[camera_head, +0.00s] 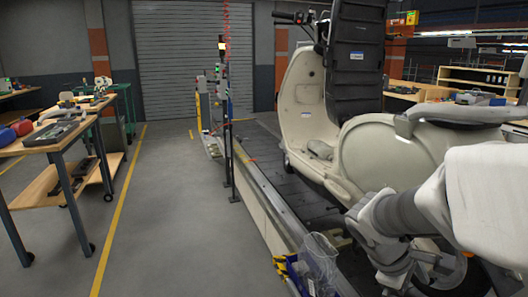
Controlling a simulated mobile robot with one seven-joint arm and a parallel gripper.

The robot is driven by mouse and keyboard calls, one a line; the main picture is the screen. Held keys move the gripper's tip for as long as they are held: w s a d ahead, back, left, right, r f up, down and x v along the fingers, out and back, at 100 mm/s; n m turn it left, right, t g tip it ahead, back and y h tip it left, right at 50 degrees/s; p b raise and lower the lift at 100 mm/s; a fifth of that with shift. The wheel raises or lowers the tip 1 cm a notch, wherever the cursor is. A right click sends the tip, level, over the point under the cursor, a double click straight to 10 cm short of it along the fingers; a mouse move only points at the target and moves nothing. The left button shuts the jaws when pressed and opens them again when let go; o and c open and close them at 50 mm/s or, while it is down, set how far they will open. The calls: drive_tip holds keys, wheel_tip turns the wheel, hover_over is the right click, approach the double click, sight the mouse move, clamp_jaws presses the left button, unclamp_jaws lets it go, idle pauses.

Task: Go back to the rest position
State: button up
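My arm (485,200) reaches in from the right edge, in front of the cream scooter (385,155). Its grey wrist bends at the lower right. My gripper (440,268) is low in the picture, in front of the scooter's dark rear wheel. It is small and dark against the wheel, so I cannot tell whether its fingers are open or shut, or whether they hold anything.
The scooter stands on the slat conveyor (262,150), whose side runs down the middle. A clear plastic item (320,258) and a blue tool (287,268) are at its near edge. Workbenches (48,140) stand left; the grey floor between (170,220) is clear.

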drive_tip(key=s+a+r+m+t+y, duration=0.3)
drive_tip(key=s+a+r+m, duration=0.1)
drive_tip(key=a, duration=0.4)
drive_tip(key=s+a+r+m+t+y, duration=0.2)
drive_tip(key=s+a+r+m+y, duration=0.15)
drive_tip(key=a, duration=0.45)
wheel_tip(320, 180, up, 18)
drive_tip(key=p, duration=1.8)
drive_tip(key=shift+s+a, duration=0.15)
drive_tip(key=shift+s, duration=0.25)
drive_tip(key=shift+m, duration=0.35)
